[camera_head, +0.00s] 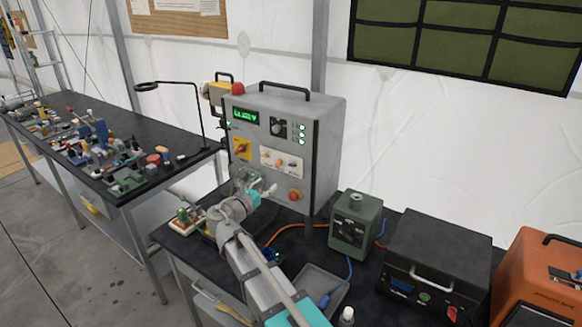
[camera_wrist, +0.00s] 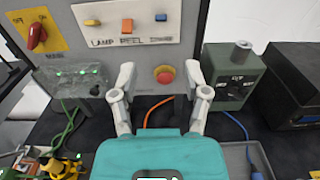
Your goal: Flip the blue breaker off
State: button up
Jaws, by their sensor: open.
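The grey control cabinet (camera_head: 333,150) carries a white breaker plate (camera_wrist: 105,40) with a row of small levers. The blue breaker (camera_wrist: 161,17) is the rightmost lever, near the top edge of the wrist view. An orange breaker (camera_wrist: 127,25) is in the middle and a yellow breaker (camera_wrist: 92,22) on the left. My gripper (camera_wrist: 160,75) is open and empty, its fingers spread, and the blue breaker shows above the gap between them. In the head view my gripper (camera_head: 263,190) is in front of the cabinet, below the plate. I see no contact with the breakers.
A red emergency button (camera_wrist: 164,74) shows between my fingers, below the plate. A red rotary switch (camera_wrist: 37,36) is at the left. A green box (camera_head: 352,226) stands right of the cabinet. Cables and a grey tray (camera_head: 318,283) lie on the bench.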

aim_at(291, 164)
jog(key=shift+w+d, duration=0.1)
jog(key=shift+w, duration=0.05)
jog(key=x, duration=1.3)
jog(key=shift+w+d, duration=0.2)
grip_shut()
dwell(0.4)
